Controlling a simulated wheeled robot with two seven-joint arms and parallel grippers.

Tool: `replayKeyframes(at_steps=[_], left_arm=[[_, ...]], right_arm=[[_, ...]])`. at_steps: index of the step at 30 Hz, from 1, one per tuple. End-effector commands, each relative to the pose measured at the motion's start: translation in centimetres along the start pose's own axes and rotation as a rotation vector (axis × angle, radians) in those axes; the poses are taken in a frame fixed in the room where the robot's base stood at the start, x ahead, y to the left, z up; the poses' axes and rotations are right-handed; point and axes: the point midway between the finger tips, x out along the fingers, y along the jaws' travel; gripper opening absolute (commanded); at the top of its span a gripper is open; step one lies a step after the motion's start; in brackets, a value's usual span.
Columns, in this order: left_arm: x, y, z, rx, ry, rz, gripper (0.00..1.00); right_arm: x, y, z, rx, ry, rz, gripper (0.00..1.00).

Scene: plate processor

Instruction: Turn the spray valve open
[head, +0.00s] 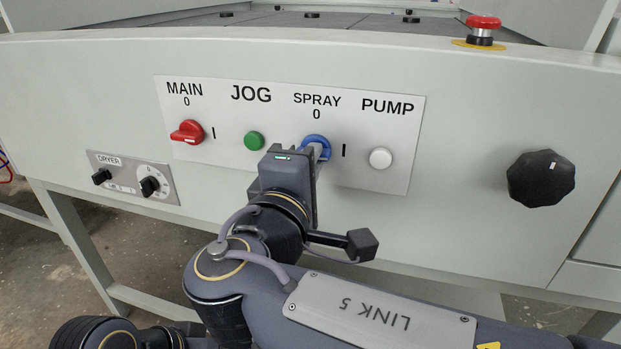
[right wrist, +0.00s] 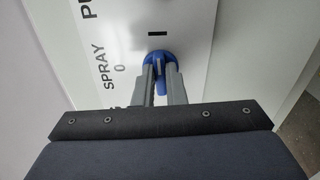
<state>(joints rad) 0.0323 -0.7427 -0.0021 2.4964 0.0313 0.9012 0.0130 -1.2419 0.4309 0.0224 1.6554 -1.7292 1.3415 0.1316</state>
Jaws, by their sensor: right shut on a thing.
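The blue spray valve knob (head: 316,142) sits on the white control panel (head: 228,160), under the word SPRAY and a 0, with an I mark to its right. It also shows in the right wrist view (right wrist: 158,57). My right gripper (right wrist: 160,72) has its two grey fingers shut on the knob's raised handle, one on each side. In the head view my right gripper (head: 314,158) covers the lower part of the knob. The knob's exact angle is hard to tell. My left gripper is not in view.
On the same panel are a red MAIN switch (head: 188,131), a green JOG button (head: 254,141) and a white PUMP button (head: 380,158). A dryer panel (head: 131,178) is lower left. A black knob (head: 541,179) is at right, and a red emergency button (head: 482,28) on top.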

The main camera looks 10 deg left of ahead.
Motion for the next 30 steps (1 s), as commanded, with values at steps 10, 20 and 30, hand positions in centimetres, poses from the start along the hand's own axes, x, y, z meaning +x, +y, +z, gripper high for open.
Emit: replayKeyframes(at_steps=[10,20,30], left_arm=[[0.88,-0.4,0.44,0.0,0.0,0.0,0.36],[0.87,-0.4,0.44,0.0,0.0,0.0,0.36],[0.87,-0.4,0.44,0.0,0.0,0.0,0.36]], right_arm=[[-0.04,-0.18,-0.03,0.067,0.0,-0.003,0.0],[-0.05,-0.16,-0.03,0.069,0.0,-0.004,0.0],[-0.02,-0.1,-0.03,0.068,0.0,-0.002,0.33]])
